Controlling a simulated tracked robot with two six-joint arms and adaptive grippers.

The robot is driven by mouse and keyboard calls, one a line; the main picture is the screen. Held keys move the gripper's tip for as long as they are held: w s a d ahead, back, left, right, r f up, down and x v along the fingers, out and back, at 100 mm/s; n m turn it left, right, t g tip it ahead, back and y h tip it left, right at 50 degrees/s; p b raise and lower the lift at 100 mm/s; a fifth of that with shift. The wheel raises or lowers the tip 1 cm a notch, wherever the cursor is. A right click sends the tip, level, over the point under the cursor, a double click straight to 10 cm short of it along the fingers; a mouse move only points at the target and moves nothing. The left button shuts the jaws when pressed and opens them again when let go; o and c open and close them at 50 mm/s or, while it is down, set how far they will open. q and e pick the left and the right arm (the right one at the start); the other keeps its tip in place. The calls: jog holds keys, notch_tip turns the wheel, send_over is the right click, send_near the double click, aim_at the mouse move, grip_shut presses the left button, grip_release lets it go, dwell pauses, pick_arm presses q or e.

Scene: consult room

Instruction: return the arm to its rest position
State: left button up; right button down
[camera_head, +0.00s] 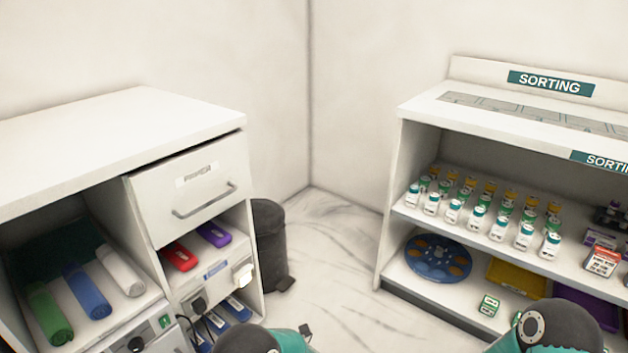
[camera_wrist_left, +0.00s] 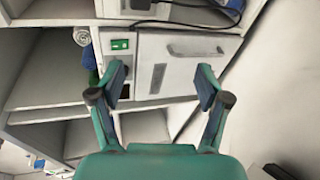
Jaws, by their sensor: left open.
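My left gripper (camera_wrist_left: 162,84) is open in the left wrist view, with its two fingers spread apart and nothing between them. Beyond the fingers is the front of the cabinet, with a white door (camera_wrist_left: 185,58) that has a grey handle. In the head view, teal and dark parts of my arms show at the bottom edge, one near the middle and one at the right. My right gripper is not in view.
A sorting shelf (camera_head: 400,210) with several vials stands at the right. Marble floor (camera_head: 330,260) lies between.

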pick_arm(q)
jog(key=s+a+f+n+g+h+b, duration=0.25)
jog(key=s+f+n+g+h, duration=0.35)
jog(key=s+f+n+g, duration=0.65)
jog(key=s+d+f+n+t+h+b, duration=0.1)
jog(key=s+d+f+n+h+b, duration=0.1)
jog(key=s+d+n+h, duration=0.45)
jog(key=s+d+f+n+t+h+b, duration=0.15)
jog(key=s+n+h, duration=0.25)
jog(key=s+n, duration=0.65)
jog(key=w+a+r+n+t+p, duration=0.1)
jog(key=r+n+p, duration=0.5)
jog(key=r+p, duration=1.2)
jog(key=w+a+r+n+t+p, duration=0.1)
jog(key=r+n+p, duration=0.6)
jog(key=r+p, duration=1.2)
jog(key=w+r+t, duration=0.1)
jog(key=w, duration=0.1)
jog(key=shift+w+a, duration=0.25)
jog(key=shift+w, duration=0.05)
jog(key=shift+n, duration=0.25)
